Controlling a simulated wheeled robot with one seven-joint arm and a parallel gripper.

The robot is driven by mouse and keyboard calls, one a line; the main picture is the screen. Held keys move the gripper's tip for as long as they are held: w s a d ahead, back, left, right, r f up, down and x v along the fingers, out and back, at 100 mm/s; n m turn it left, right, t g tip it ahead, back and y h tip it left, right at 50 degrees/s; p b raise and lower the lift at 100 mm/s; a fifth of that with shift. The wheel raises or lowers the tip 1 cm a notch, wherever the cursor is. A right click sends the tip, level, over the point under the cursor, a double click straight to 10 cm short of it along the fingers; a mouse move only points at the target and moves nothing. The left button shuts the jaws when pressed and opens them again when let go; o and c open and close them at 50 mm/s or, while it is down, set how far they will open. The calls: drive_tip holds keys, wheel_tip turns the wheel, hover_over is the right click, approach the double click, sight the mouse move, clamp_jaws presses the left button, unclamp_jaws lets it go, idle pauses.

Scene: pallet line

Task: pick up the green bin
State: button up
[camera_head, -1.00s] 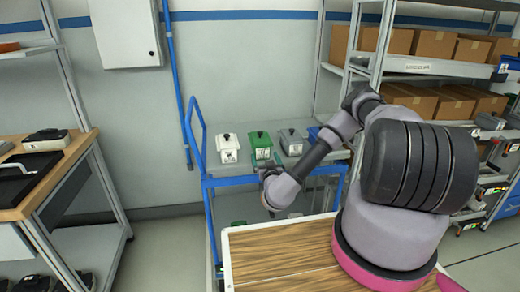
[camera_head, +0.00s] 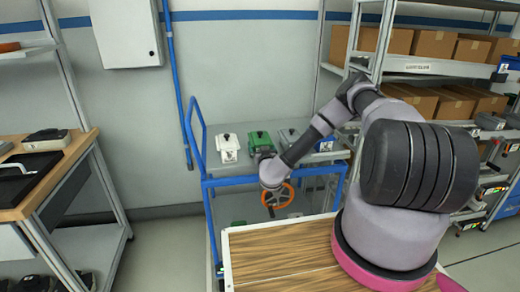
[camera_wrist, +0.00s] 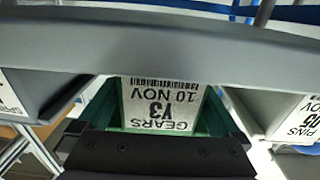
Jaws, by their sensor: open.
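The green bin (camera_head: 259,140) stands on the upper shelf of the blue-framed cart, between a white bin (camera_head: 229,148) and a grey bin (camera_head: 290,138). My gripper (camera_head: 264,157) is open, just in front of the green bin's near side, and hides its lower part in the head view. In the wrist view the green bin (camera_wrist: 163,106) shows a white label reading GEARS, Y3, 10 NOV, upside down. A black part of my gripper covers the bottom of that view, close to the label. I cannot tell whether it touches the bin.
The blue cart frame (camera_head: 200,160) rises at the bins' left. A wooden-topped surface (camera_head: 275,252) lies in front, under my arm. Shelving with cardboard boxes (camera_head: 435,44) stands at the right. A workbench (camera_head: 60,172) is at the left, with free floor between.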

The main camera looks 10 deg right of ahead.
clamp_jaws()
drive_tip(key=shift+r, duration=0.1)
